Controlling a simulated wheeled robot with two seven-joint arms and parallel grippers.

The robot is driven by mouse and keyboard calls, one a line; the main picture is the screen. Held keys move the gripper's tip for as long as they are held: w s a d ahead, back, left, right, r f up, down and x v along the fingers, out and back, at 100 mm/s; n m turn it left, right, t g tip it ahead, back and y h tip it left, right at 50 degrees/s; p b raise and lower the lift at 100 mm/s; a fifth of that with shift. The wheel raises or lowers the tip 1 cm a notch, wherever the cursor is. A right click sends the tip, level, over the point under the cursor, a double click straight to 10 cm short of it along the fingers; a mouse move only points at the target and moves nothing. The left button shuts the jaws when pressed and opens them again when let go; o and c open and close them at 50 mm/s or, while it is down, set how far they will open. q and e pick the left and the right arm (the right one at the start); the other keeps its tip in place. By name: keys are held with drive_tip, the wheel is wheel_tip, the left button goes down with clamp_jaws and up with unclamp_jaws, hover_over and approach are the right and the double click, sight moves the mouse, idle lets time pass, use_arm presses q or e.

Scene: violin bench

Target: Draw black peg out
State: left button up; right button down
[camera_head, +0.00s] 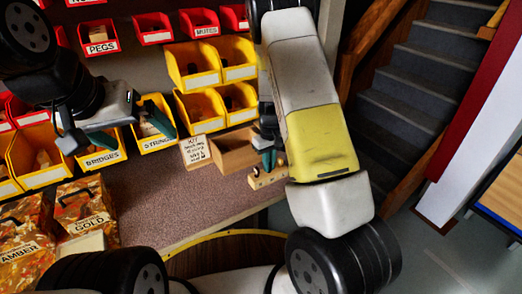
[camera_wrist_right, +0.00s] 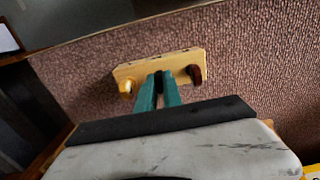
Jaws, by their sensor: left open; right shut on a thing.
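A pale wooden peg block (camera_wrist_right: 160,66) lies on the brown bench top. It also shows in the head view (camera_head: 262,180). A light peg (camera_wrist_right: 126,87) is at its left end and a dark brown peg (camera_wrist_right: 194,73) at its right end. My right gripper (camera_wrist_right: 159,82) is over the middle of the block, its green fingers shut on the black peg (camera_wrist_right: 158,79), of which only a dark bit shows between them. Whether the peg is still seated in the block is hidden. In the head view my right gripper (camera_head: 268,160) is at the block. My left gripper (camera_head: 113,128) is open and empty near the yellow bins.
An open cardboard box (camera_head: 234,152) and a lettered card (camera_head: 195,152) stand just left of the block. Yellow bins (camera_head: 200,105) and red bins line the back. Patterned boxes (camera_head: 85,210) are at the left. The middle of the bench (camera_head: 180,205) is clear.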

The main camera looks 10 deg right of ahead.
drive_tip(key=shift+r, duration=0.75)
idle(1.2)
drive_tip(key=shift+r, duration=1.65)
wheel_tip(320, 180, up, 7)
